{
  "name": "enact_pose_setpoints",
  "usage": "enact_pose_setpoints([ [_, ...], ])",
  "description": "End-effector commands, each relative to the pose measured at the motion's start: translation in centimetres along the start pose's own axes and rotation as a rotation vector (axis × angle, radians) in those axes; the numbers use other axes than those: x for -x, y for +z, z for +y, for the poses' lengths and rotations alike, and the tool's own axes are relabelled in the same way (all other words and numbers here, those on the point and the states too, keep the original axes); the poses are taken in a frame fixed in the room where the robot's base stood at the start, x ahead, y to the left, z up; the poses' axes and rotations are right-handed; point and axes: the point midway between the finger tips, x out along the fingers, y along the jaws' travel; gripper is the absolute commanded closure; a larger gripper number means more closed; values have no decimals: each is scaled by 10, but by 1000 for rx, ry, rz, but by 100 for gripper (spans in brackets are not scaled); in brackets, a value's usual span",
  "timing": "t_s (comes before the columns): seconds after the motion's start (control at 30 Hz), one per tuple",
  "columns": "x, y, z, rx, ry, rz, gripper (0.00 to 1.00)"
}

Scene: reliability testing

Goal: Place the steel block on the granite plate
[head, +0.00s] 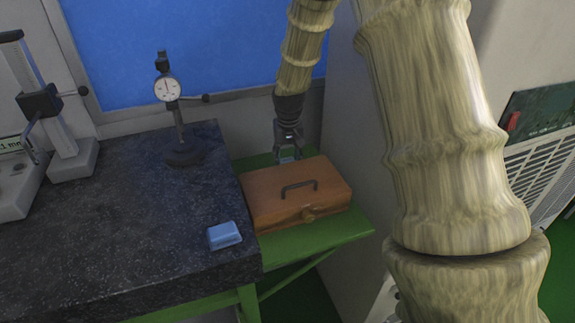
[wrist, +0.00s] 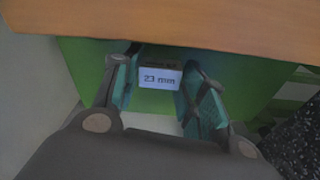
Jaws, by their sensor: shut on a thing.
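My gripper (head: 288,152) is behind the wooden toolbox at the green stand, pointing down. In the wrist view, its teal finger pads (wrist: 160,88) are shut on a small block, taken as the steel block (wrist: 160,78), with a pale face marked "23 mm" and a dark top. The block is hidden or too small to make out in the head view. The dark speckled granite plate (head: 130,215) fills the left of the head view; a corner also shows at the right edge of the wrist view (wrist: 300,140).
A blue block (head: 224,235) lies near the plate's right front corner. A dial indicator (head: 168,90) stands at the back, and a height gauge (head: 45,120) at the left. The orange-brown toolbox (head: 297,195) lies on the green stand (head: 335,232) beside the plate. The plate's middle is clear.

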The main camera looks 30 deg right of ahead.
Motion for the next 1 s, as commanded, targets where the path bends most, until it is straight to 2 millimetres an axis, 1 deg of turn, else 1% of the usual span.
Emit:
enact_pose_setpoints([
  [0.2,34,-5,-1,0,-1,5,92],
  [0.4,60,-8,0,0,0,3,92],
  [0.53,71,-9,0,-1,0,1,92],
  [0.83,82,-10,0,0,0,1,92],
  [1.0,103,-13,0,0,0,1,92],
])
